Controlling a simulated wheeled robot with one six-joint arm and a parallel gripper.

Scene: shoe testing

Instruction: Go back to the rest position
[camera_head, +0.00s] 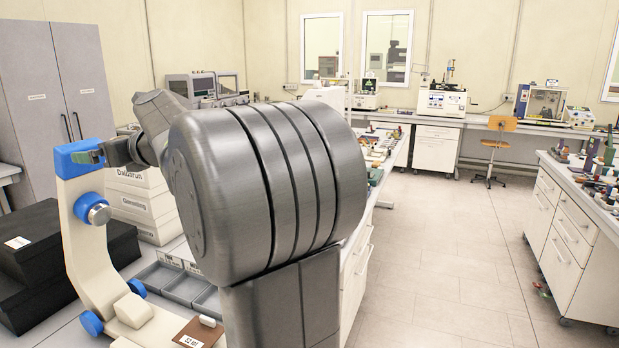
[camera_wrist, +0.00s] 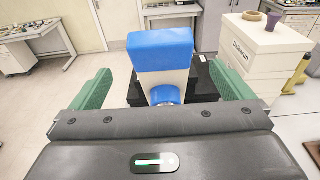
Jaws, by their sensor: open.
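My gripper (camera_wrist: 168,92) is open in the wrist view, with a green finger on each side and nothing held between them. A white testing machine with a blue head (camera_wrist: 160,48) shows beyond and between the fingers. In the head view my gripper (camera_head: 88,156) is at the left, level with the machine's blue head (camera_head: 72,160). I cannot tell whether they touch. The machine's white curved column (camera_head: 85,245) stands on the table. My large grey arm link covers the middle of the head view and hides part of the table.
Black boxes (camera_head: 45,255) stand left of the machine. White labelled boxes (camera_head: 140,205) stand behind it.

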